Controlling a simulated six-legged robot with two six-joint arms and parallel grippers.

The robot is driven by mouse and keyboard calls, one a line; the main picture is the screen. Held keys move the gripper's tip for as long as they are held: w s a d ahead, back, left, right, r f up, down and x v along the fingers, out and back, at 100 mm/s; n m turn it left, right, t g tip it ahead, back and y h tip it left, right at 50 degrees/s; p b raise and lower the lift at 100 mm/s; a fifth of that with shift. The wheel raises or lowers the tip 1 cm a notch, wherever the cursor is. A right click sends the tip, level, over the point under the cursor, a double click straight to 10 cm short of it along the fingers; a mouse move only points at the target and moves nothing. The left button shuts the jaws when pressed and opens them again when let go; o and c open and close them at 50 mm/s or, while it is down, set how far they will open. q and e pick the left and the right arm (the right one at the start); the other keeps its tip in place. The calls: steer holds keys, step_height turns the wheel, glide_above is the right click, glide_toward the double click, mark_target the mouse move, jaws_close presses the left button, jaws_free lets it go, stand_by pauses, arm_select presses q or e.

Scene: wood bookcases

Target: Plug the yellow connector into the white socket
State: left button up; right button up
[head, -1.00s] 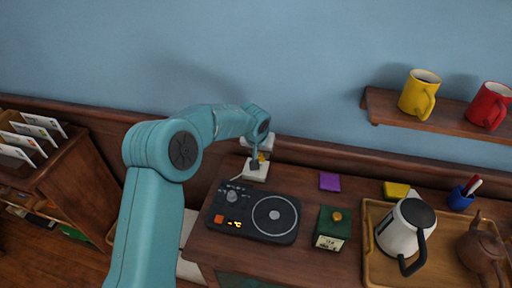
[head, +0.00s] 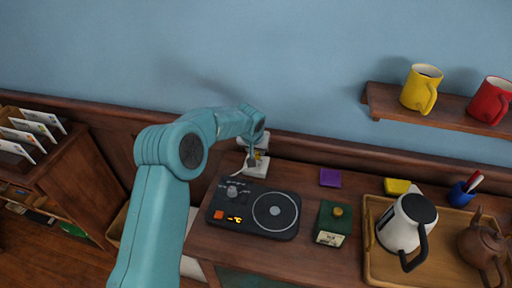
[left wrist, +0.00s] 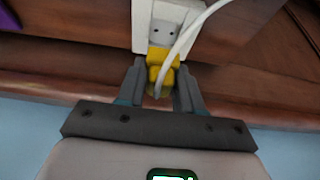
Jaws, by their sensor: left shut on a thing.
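My left gripper (head: 252,161) is at the back edge of the wooden cabinet, behind the black turntable. In the left wrist view its fingers (left wrist: 160,90) are shut on the yellow connector (left wrist: 160,70), which has a white cable looping over it. The white socket (left wrist: 164,32) is just beyond the connector, with two dark holes in its grey face showing. I cannot tell whether the connector touches the socket. In the head view the white socket block (head: 257,168) is partly hidden by the gripper. My right gripper is not in view.
The turntable (head: 255,209), a green box (head: 333,219), a purple block (head: 330,177) and a yellow block (head: 397,186) are on the cabinet. A tray (head: 378,262) holds a kettle (head: 397,228) and teapot (head: 481,244). A shelf (head: 457,126) with mugs is at upper right.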

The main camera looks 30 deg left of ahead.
mark_target(255, 154)
arm_select(q)
steer(key=shift+f+b, duration=0.65)
steer(key=shift+f, duration=1.15)
steer(key=shift+b, duration=0.4)
steer(key=shift+b, duration=0.35)
steer(key=shift+b, duration=0.3)
stand_by(0.6)
steer(key=shift+f+b, duration=0.45)
steer(key=shift+b, duration=0.05)
steer(key=shift+s+f, duration=0.15)
steer(key=shift+f, duration=0.05)
